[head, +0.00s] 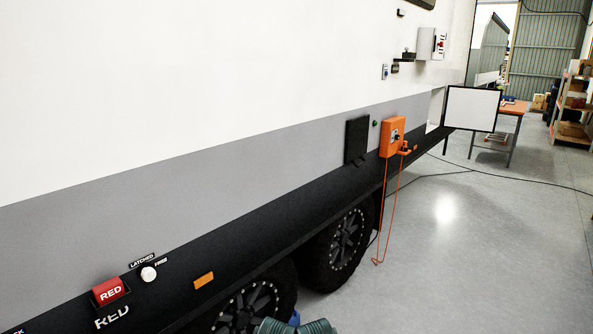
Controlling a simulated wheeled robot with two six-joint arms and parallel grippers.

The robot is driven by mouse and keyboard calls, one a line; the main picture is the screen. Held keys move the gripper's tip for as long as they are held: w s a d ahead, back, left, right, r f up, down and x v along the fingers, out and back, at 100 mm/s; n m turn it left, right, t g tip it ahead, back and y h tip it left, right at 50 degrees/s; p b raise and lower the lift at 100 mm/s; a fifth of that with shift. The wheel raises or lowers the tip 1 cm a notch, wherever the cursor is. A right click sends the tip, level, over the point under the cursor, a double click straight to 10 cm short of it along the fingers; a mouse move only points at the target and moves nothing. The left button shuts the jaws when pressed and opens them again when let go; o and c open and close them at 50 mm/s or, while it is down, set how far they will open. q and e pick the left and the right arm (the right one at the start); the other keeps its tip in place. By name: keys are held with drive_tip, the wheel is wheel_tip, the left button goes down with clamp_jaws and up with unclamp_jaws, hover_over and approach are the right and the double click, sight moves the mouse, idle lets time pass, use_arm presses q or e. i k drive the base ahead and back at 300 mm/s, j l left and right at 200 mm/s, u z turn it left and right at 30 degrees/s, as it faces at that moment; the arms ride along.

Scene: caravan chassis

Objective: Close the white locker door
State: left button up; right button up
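A white rectangular panel with a dark edge (472,108) stands out from the far end of the caravan's side, and it looks like the white locker door standing open. A pale opening (437,106) shows in the caravan wall just left of it. The panel's hinge and any latch are too small to make out. Grey-green parts at the bottom edge of the head view look like part of my own arm. Neither gripper's fingers can be seen.
The caravan side (200,170) fills the left, with wheels (347,240) below. An orange box (393,135) with a hanging orange cable and a black flap (356,140) are nearer than the panel. An orange-topped table (515,110) stands behind it. The grey floor (470,250) at right is clear apart from dark cables.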

sight(476, 109)
drive_tip(key=z, duration=1.45)
drive_tip(key=i, duration=10.55)
drive_tip(key=j+u, duration=0.05)
drive_tip(key=j, duration=0.15)
